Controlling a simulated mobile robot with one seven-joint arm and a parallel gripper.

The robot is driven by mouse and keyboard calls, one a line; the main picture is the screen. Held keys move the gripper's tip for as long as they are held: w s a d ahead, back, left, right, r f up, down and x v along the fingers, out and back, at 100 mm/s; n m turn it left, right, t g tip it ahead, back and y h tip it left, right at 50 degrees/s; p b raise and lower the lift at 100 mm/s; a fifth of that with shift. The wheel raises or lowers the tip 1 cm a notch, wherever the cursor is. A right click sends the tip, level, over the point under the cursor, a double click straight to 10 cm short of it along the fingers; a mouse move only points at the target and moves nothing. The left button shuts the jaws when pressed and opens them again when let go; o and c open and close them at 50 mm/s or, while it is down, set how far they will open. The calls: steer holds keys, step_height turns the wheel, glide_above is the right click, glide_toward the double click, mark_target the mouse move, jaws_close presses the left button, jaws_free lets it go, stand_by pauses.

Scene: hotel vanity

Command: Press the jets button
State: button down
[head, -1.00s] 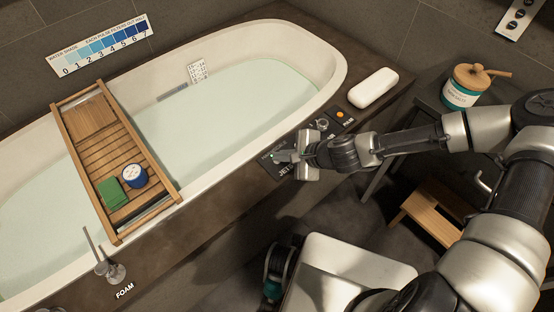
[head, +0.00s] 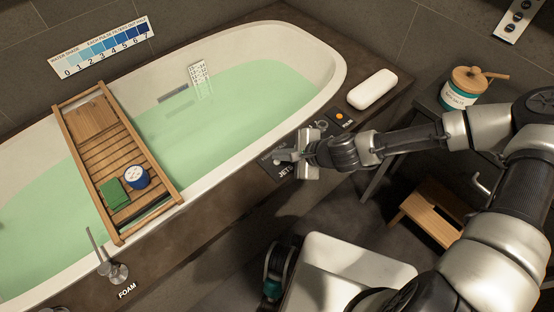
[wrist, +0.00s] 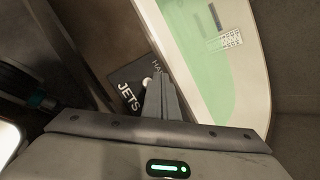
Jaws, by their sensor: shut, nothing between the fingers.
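The dark JETS panel (head: 284,172) is set in the tub's front ledge. The wrist view also shows this panel (wrist: 128,88), with white JETS lettering and a round white button (wrist: 147,82) beside it. My gripper (head: 278,157) is shut and empty, its fingers reaching over the panel. In the wrist view the fingertips (wrist: 158,77) are right beside the white button, partly covering the panel. I cannot tell whether they touch the button.
The bathtub (head: 335,65) holds green water. A wooden tray (head: 101,150) spans it. Another panel with an orange button (head: 340,116) and a white pillow (head: 373,89) lie farther along the ledge. A jar (head: 459,92) and a wooden stool (head: 430,212) are at right.

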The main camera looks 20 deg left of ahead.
steer(key=shift+r, duration=0.1)
step_height(320, 180, up, 5)
steer(key=p, duration=0.4)
stand_by(0.8)
